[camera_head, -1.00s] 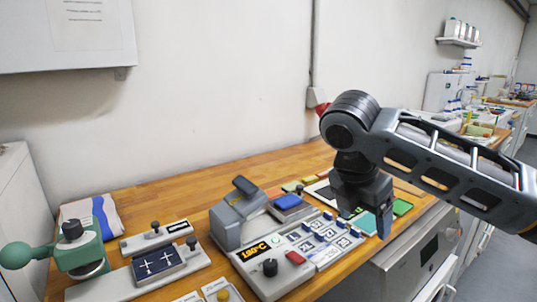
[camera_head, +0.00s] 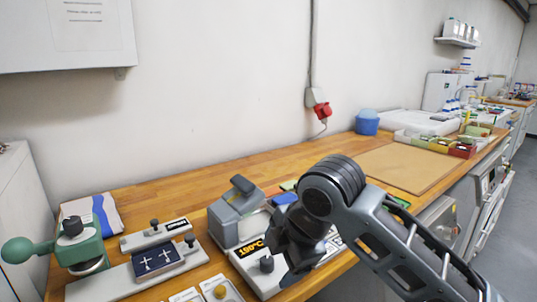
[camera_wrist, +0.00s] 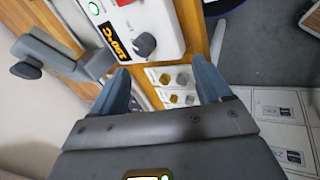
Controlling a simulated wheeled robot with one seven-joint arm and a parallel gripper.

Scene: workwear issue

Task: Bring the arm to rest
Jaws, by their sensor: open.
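My gripper (camera_wrist: 162,82) shows in the wrist view with its two blue-grey fingers wide apart and nothing between them. Past the fingers lie the heat press's control panel (camera_wrist: 140,25) with its dark knob, and a tray of small round pieces (camera_wrist: 177,88) at the bench's front edge. In the head view my arm is folded down over the front of the bench, beside the press (camera_head: 236,212). My arm hides the fingertips there and covers part of the panel and the items behind it.
A green-handled press (camera_head: 78,248) and a grey fixture with a dark plate (camera_head: 157,262) stand at the left. A folded cloth (camera_head: 92,214) lies behind them. A brown mat (camera_head: 405,168), a blue tub (camera_head: 367,122) and colored bins (camera_head: 462,150) are farther right.

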